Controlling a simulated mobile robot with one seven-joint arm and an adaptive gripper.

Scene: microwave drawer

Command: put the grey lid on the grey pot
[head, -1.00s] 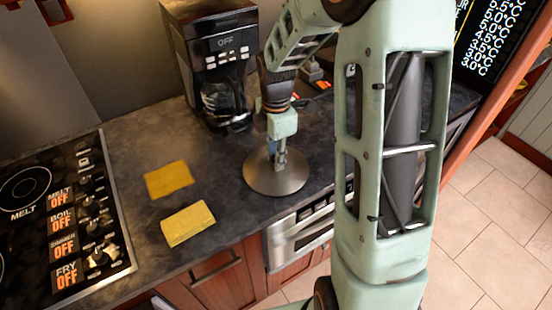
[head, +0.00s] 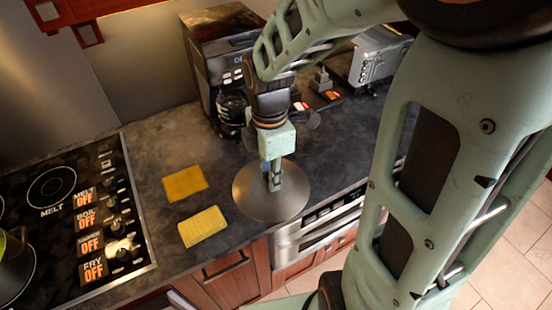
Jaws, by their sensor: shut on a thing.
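The grey lid (head: 257,204) is a round, dark metallic disc in the head view, over the counter's front part. My gripper (head: 274,183) points down at its centre and is shut on it, probably by the knob, which the fingers hide. I cannot tell whether the lid touches the counter or hangs just above it. A dark pot (head: 14,268) shows in part at the left edge, on the stove. A yellow-green thing shows at its rim, and most of the pot is out of the picture.
Two yellow sponges (head: 185,182) (head: 203,226) lie on the counter left of the lid. A black coffee maker (head: 222,75) stands behind. The black cooktop (head: 75,222) is at the left. A toaster (head: 378,58) stands at the back right. An oven drawer front (head: 318,228) is below the counter edge.

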